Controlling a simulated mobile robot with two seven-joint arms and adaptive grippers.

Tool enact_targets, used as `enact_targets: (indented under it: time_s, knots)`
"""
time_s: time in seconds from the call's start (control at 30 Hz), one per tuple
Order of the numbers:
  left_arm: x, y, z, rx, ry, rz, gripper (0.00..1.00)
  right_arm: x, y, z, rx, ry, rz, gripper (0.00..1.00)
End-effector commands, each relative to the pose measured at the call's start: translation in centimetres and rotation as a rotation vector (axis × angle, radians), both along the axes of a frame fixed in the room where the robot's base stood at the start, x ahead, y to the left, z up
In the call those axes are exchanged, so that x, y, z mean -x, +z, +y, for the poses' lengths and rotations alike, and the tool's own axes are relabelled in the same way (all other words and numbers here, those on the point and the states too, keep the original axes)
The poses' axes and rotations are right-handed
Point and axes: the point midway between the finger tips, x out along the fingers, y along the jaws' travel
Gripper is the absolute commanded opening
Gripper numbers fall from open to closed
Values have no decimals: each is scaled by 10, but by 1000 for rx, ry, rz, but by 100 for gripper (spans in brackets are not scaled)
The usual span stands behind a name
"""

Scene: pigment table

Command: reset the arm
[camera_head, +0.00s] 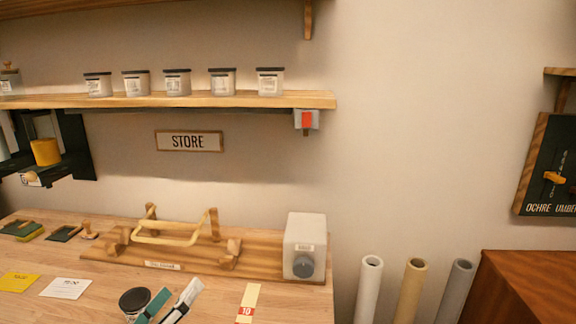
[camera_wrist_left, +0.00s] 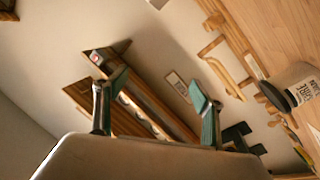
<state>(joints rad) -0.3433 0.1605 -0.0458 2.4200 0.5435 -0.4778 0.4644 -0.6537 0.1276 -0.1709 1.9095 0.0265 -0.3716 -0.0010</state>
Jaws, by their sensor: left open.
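My left gripper (camera_head: 168,302) shows at the bottom of the head view, above the wooden worktop (camera_head: 110,268). Its two green-padded fingers point up and stand apart. In the left wrist view the left gripper (camera_wrist_left: 158,98) is open with nothing between the fingers. The left arm behind it is out of the head view. My right gripper is in neither view.
A dark-lidded jar (camera_head: 134,300) stands close beside the left gripper; a jar also shows in the wrist view (camera_wrist_left: 300,84). A wooden rack (camera_head: 190,254) and a grey-white box (camera_head: 304,240) stand behind. A shelf (camera_head: 190,101) holds several jars.

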Motion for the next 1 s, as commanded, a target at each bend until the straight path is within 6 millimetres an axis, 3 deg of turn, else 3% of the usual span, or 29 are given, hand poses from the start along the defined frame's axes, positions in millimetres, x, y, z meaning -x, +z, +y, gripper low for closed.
enact_targets:
  time_s: [0.03,0.2,0.33,0.6,0.9,1.0]
  knots:
    - [5,-31,-1,-142,13,71,69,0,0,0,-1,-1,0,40]
    - [36,-127,21,-650,35,318,69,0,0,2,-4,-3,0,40]
    - [65,-172,48,-932,28,469,69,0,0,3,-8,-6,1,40]
    - [115,-215,95,-1289,-3,686,69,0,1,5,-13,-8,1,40]
    - [162,-232,136,-1549,-46,873,69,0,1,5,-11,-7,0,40]
    - [159,-243,129,-1533,-62,857,69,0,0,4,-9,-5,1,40]
